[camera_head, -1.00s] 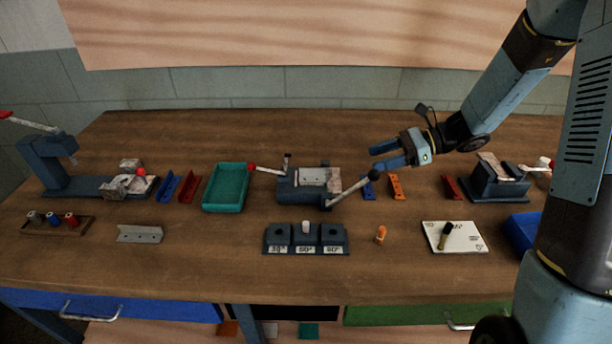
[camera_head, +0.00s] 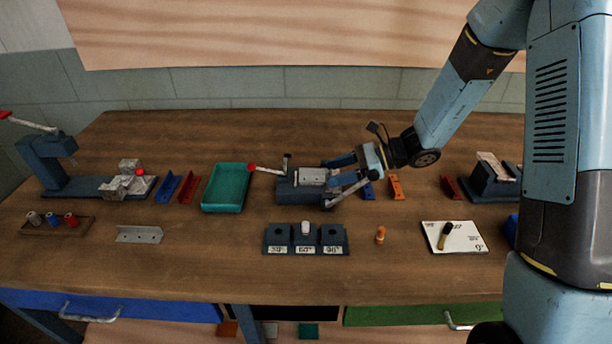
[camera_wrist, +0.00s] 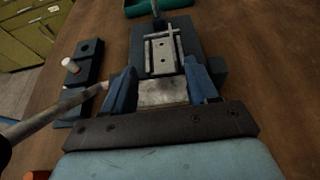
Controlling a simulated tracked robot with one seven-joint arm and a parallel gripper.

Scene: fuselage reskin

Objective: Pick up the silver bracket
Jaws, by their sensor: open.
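A silver bracket with holes (camera_head: 312,177) sits in the dark blue clamp fixture (camera_head: 290,196) at mid-table. In the wrist view the bracket (camera_wrist: 163,57) lies flat in the fixture (camera_wrist: 140,45), just beyond my fingertips. My gripper (camera_head: 335,172) is open and empty, low at the fixture's right side. In the wrist view its two blue fingers (camera_wrist: 160,82) stand apart on both sides of a grey metal surface in front of the bracket. Another silver angle piece (camera_head: 139,234) lies on the table at the front left.
A fixture lever (camera_head: 347,188) reaches close beside my gripper. A teal tray (camera_head: 223,208) is left of the fixture. A dark block with labelled holes (camera_head: 306,249) stands in front. Blue (camera_head: 369,190) and orange (camera_head: 397,187) pieces lie to the right.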

